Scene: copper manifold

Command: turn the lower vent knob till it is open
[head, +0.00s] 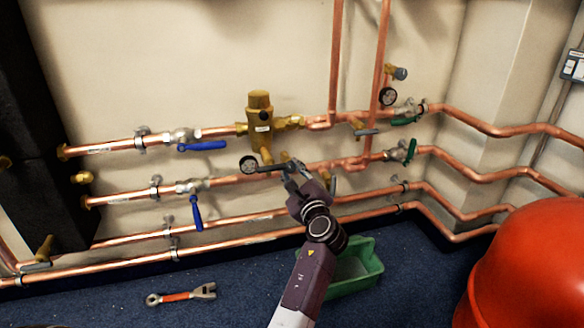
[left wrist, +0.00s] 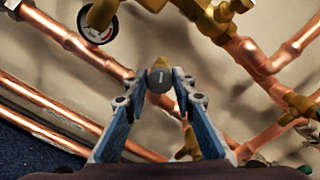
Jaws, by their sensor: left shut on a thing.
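The lower vent knob (left wrist: 160,80) is a small round grey cap with a pale mark on its face and a brass part behind it. In the left wrist view it sits between the two blue-sided fingers of my left gripper (left wrist: 161,90), which is shut on it. In the head view my left gripper (head: 296,180) reaches up to the lower copper pipe, just right of the round gauge (head: 249,164), and largely hides the knob. Whether the vent is open cannot be told. My right gripper is not in view.
Copper pipes (head: 240,178) run along the wall close around the gripper. Blue levers (head: 203,145) are at left and green levers (head: 412,149) at right. A wrench (head: 182,295) and a green crate (head: 372,268) are on the floor; a red tank (head: 535,265) stands at right.

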